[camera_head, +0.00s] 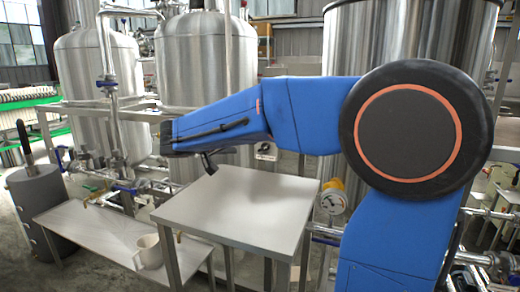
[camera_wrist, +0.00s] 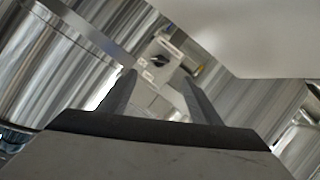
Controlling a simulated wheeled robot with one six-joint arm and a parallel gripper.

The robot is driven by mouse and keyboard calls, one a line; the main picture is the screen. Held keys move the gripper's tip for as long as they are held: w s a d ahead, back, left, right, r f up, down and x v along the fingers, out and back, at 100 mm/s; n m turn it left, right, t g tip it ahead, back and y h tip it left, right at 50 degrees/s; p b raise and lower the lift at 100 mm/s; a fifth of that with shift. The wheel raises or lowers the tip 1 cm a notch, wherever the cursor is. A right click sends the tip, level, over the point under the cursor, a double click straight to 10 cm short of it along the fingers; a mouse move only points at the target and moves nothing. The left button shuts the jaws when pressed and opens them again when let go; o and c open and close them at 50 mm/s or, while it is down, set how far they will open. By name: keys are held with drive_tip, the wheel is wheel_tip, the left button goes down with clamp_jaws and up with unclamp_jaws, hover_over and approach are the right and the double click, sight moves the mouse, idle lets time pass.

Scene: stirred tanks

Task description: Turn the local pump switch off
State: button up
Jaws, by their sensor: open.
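The local pump switch (camera_wrist: 159,61) is a light-coloured box with a black rotary knob. In the wrist view it lies just beyond my fingertips, roughly centred between them. In the head view only part of the gripper (camera_head: 208,163) shows below the arm's end. The knob's exact setting is too small to read.
A bare grey table (camera_head: 240,210) stands below my arm. A lower bench (camera_head: 110,235) holds a white mug (camera_head: 149,252). Large steel tanks (camera_head: 192,60) stand behind. A dark cylinder (camera_head: 45,205) stands at far left.

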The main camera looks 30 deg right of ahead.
sight(262, 149)
drive_tip(key=x, duration=1.3)
drive_tip(key=shift+w+d+f, duration=0.1)
drive_tip(key=shift+d+f, duration=0.05)
drive_tip(key=c, duration=1)
